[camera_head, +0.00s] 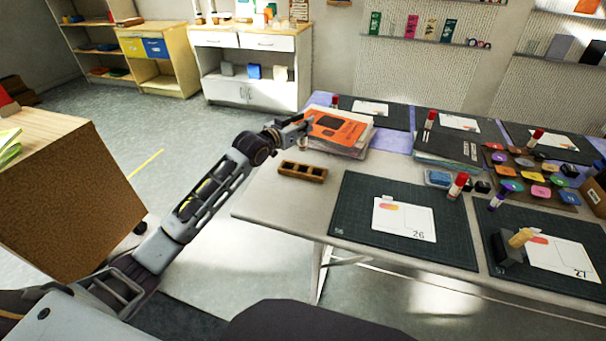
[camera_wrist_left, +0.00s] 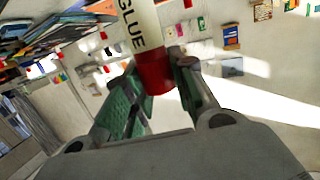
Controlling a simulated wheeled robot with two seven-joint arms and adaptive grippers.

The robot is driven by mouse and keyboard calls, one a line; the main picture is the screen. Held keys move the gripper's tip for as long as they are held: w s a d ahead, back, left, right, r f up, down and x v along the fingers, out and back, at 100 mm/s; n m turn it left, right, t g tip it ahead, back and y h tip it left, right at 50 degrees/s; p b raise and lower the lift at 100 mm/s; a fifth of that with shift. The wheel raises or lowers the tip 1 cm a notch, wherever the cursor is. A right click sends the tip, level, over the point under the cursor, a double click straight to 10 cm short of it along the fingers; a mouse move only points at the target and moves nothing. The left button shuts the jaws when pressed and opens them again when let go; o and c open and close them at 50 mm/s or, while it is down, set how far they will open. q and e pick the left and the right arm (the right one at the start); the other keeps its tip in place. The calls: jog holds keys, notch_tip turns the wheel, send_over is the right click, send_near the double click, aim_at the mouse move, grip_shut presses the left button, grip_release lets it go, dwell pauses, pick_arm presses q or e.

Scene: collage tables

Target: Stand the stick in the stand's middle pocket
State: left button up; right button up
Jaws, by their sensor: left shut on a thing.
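My left gripper (camera_head: 306,122) is over the back left part of the table, by the stack of books. In the left wrist view (camera_wrist_left: 160,80) its fingers are shut on a glue stick (camera_wrist_left: 142,28), white with "GLUE" lettering and a red end between the fingers. The far end of the stick runs out of the top of that view. In the head view I cannot make out the held stick clearly. The wooden stand (camera_head: 303,171), with a row of pockets, lies on the table in front of and below the gripper, apart from it. My right gripper is not in view.
A stack of books with an orange cover (camera_head: 338,129) stands close to the gripper. A dark cutting mat (camera_head: 355,222) with a white card lies right of the stand. Other glue sticks (camera_head: 458,186) stand further right. Bare tabletop (camera_head: 275,203) surrounds the stand's front.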

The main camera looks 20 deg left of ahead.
aim_at(300, 142)
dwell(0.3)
pick_arm(q)
jog(key=shift+f, duration=0.5)
notch_tip(300, 142, down, 4)
jog(key=shift+f+b, duration=0.15)
jog(key=shift+b, duration=0.25)
jog(key=shift+f, duration=0.45)
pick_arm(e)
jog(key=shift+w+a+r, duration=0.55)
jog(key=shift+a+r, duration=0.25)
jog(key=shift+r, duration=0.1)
